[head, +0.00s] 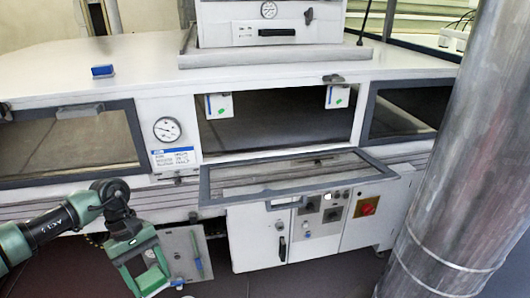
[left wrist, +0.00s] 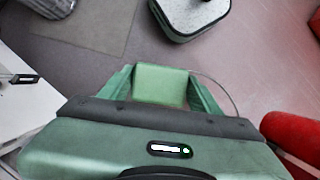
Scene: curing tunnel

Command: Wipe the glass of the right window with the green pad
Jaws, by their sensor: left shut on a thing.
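My left gripper (head: 147,268) is low at the front left in the head view, in front of the machine and below its windows. It is shut on the green pad (head: 153,281), which also shows between the fingers in the left wrist view (left wrist: 162,84). The pad is clear of the machine, over the floor. The right window (head: 405,108) is a dark framed pane at the machine's right end; a big grey cylinder hides its right part. My right gripper is not in view.
The middle window's framed flap (head: 290,172) hangs open and juts forward. The left window (head: 70,145) is closed. The grey cylinder (head: 450,160) stands at the right, in front of the machine. A blue block (head: 103,71) lies on the white top. A gauge (head: 168,130) is beside the left window.

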